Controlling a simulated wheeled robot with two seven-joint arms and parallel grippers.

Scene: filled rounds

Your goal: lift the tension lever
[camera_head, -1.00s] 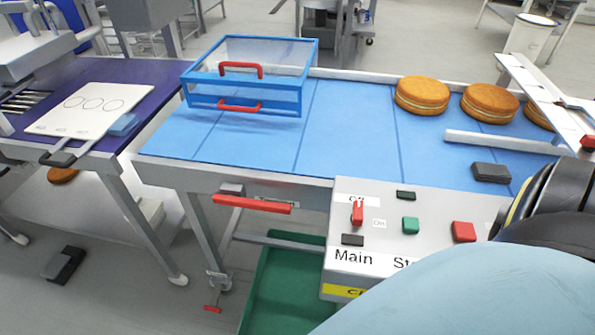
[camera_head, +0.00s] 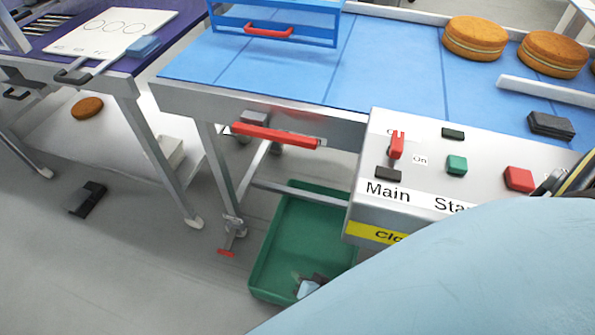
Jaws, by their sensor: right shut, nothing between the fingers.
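A red lever (camera_head: 276,136), which looks like the tension lever, lies nearly level along the front side of the blue belt table, sloping slightly down to the right. A grey block (camera_head: 254,118) sits at its left end. Nothing touches the lever. My right arm's light blue link (camera_head: 450,265) fills the lower right. A dark part of that arm shows at the right edge, beside the control box; the fingers of my right gripper cannot be made out, and it holds nothing I can see. It is apart from the lever. My left gripper is not in view.
The control box (camera_head: 410,190) with a red switch (camera_head: 397,145) and buttons stands right of the lever. A green bin (camera_head: 262,262) is below. A small red foot piece (camera_head: 226,252) is at the table leg. Cakes (camera_head: 474,38) lie on the belt.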

